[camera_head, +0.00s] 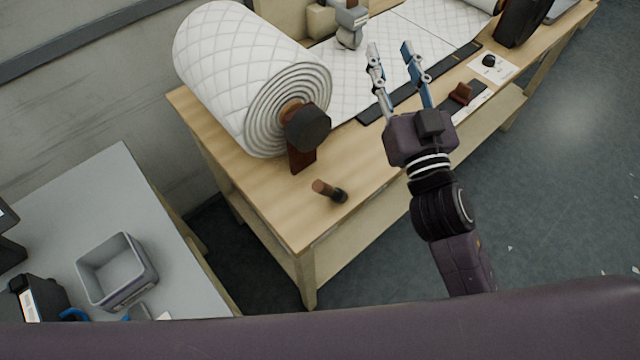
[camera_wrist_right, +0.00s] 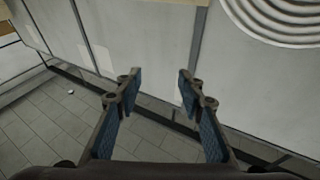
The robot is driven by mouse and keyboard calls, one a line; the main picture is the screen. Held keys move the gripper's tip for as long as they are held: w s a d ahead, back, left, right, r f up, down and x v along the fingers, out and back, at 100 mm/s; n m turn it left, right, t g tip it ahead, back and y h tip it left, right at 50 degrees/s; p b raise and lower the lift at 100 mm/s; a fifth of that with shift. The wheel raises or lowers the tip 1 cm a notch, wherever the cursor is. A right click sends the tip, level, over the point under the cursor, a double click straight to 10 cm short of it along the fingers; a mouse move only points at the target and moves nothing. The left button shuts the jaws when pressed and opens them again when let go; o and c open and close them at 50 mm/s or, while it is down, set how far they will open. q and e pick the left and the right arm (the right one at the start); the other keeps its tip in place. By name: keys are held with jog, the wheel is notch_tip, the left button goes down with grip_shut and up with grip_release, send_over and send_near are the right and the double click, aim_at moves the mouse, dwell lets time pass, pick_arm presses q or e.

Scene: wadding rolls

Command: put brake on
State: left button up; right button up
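No part is plainly marked as the brake. A white quilted roll (camera_head: 235,70) lies on the wooden table, with a dark round knob (camera_head: 308,127) at its axle end above a brown upright support (camera_head: 301,158). A short brown peg with a black end (camera_head: 329,191) lies on the table in front of it. A small brown block (camera_head: 461,94) sits near the table's front edge. My right gripper (camera_head: 391,50) is open and empty, above the table to the right of the roll. In the right wrist view its fingers (camera_wrist_right: 157,88) are apart with nothing between them. My left gripper is not in view.
A dark bar (camera_head: 425,82) lies across the quilted sheet (camera_head: 365,80). A grey fixture (camera_head: 350,28) stands behind it, and a white card (camera_head: 492,67) lies to the right. A grey table (camera_head: 130,190) with a grey bin (camera_head: 117,270) is at the left. The table's near corner has bare room.

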jog(key=s+a+r+n+g+y, duration=0.2)
jog(key=s+a+r+n+y, duration=0.2)
jog(key=a+r+n+y, duration=0.3)
jog(key=s+a+r+n+g+y, duration=0.2)
jog(key=s+a+r+n+y, duration=0.35)
jog(key=y, duration=0.45)
jog(key=s+a+f+n+g+y, duration=0.25)
jog(key=s+a+n+g, duration=0.75)
jog(key=g, duration=0.5)
jog(key=m+h, duration=0.4)
jog(key=h, duration=1.3)
send_near(324, 184)
jog(key=shift+n+t, duration=0.25)
jog(key=shift+t, duration=0.15)
jog(key=x, duration=0.4)
jog(key=shift+s+a+f, duration=0.2)
jog(key=shift+s+f, duration=0.05)
jog(key=shift+s, duration=0.05)
jog(key=shift+w+f, duration=0.1)
jog(key=shift+f, duration=0.25)
jog(key=x, duration=0.7)
jog(key=shift+c, duration=0.4)
grip_shut()
